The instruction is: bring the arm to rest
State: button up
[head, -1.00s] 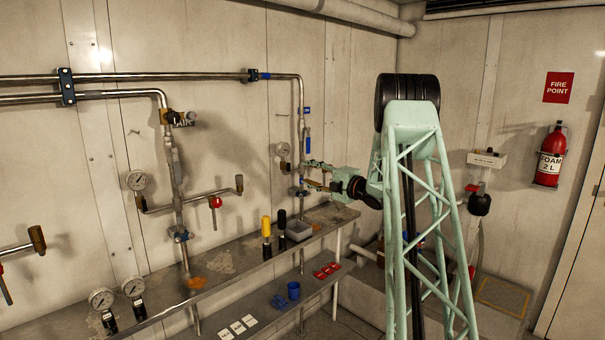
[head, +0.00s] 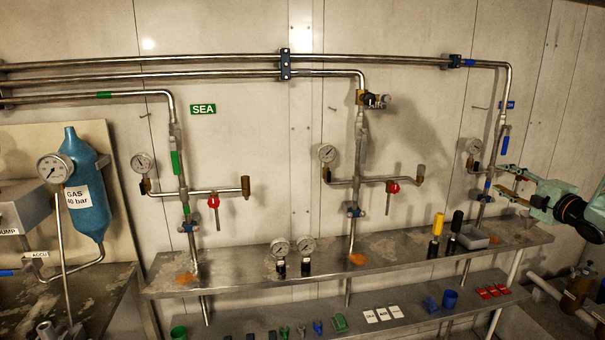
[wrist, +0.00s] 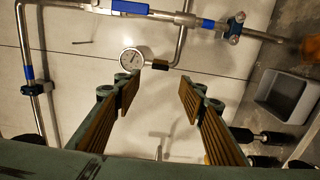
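My gripper (head: 518,184) is at the right of the head view, in front of the right-hand pipe stand and above the right end of the steel shelf. In the wrist view my gripper (wrist: 156,92) has its two ribbed brown finger pads wide apart, with nothing between them. A small round gauge (wrist: 131,59) on the blue-banded pipe shows beyond the fingertips. In the head view that gauge (head: 473,146) is left of my gripper. From these views I cannot tell whether the fingers touch the pipe.
The steel shelf (head: 215,273) carries two loose gauges (head: 293,246), a yellow-topped tool (head: 436,235), a black-topped tool (head: 454,232) and a grey tray (wrist: 287,96). A blue gas bottle (head: 87,190) stands at left.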

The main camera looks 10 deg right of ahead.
jog(key=w+a+r+m+g+h, duration=0.2)
jog(key=a+r+m+h, duration=0.3)
jog(key=a+r, duration=0.8)
jog(key=s+a+r+m+g, duration=0.25)
jog(key=s+a, duration=0.25)
jog(key=a, duration=0.3)
jog(key=s+a+r+m+g, duration=0.1)
jog(key=s+a+r+m, duration=0.25)
jog(key=s+a, duration=0.35)
jog(key=s+a+f+m+g, duration=0.2)
jog(key=s+a, duration=0.8)
jog(key=s, duration=0.1)
jog(key=s+a+f+m+g, duration=0.2)
jog(key=s+a+m, duration=0.1)
jog(key=s+a, duration=0.65)
jog(key=s+a+f+m+g+y, duration=0.1)
jog(key=s+a+f, duration=0.2)
jog(key=s, duration=0.7)
jog(key=s+a+f+m+g+y, duration=0.1)
jog(key=s+a+f+g, duration=0.1)
jog(key=s+a, duration=0.5)
jog(key=s+a+f+g+y, duration=0.1)
jog(key=s+a+f, duration=0.3)
jog(key=s, duration=1)
jog(key=shift+a+m+y+p, duration=0.4)
jog(key=shift+a+y, duration=0.1)
jog(key=shift+a, duration=0.55)
